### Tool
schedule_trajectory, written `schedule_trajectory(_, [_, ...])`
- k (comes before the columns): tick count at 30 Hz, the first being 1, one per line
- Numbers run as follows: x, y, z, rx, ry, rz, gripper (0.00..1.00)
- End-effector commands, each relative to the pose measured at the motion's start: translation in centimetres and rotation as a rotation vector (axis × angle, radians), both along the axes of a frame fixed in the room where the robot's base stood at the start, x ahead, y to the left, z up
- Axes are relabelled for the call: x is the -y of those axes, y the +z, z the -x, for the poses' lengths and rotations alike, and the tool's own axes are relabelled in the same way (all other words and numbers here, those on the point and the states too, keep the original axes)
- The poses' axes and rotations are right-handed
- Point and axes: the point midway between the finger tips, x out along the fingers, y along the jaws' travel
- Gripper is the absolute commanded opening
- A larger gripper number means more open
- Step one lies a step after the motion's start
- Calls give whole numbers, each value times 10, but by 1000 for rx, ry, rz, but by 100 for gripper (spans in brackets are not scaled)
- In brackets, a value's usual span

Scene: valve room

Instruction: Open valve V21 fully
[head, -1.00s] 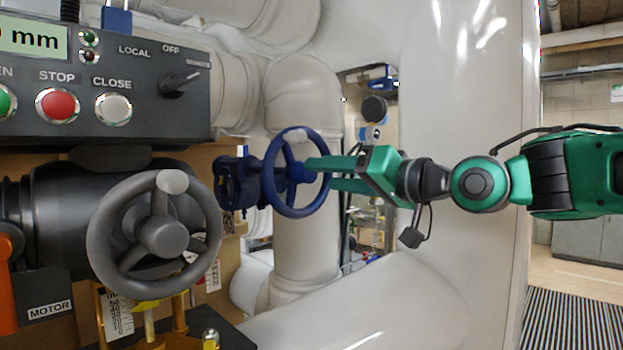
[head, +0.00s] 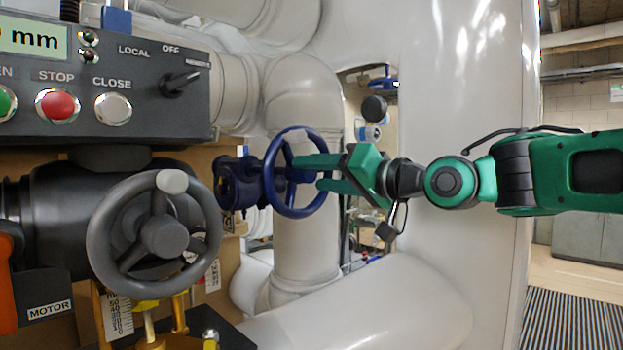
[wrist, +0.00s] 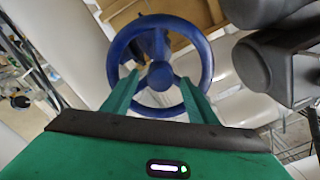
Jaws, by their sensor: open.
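A blue handwheel (head: 296,212) stands upright on a blue valve body (head: 236,184) in front of a white pipe. No V21 label is readable. My green gripper (head: 308,172) reaches in from the right with its two fingers apart, pointing at the wheel's middle. In the wrist view the same handwheel (wrist: 207,62) fills the top centre, with its hub between my two fingertips (wrist: 159,79). The fingers overlap the wheel's lower opening in that view. Nothing is gripped. I cannot tell whether the fingertips touch the spokes or hub.
A grey handwheel (head: 163,238) on a motor actuator stands at the left front. Above it is a dark control box (head: 140,85) with STOP and CLOSE buttons and a selector knob. A large white pipe (head: 370,315) runs below my gripper. Open floor shows at far right.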

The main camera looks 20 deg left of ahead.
Motion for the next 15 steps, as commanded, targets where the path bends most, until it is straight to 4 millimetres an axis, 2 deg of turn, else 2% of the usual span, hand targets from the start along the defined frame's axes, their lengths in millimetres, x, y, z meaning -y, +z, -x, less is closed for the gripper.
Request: schedule_trajectory(15, [-32, 0, -11, 0, 5, -2, 53])
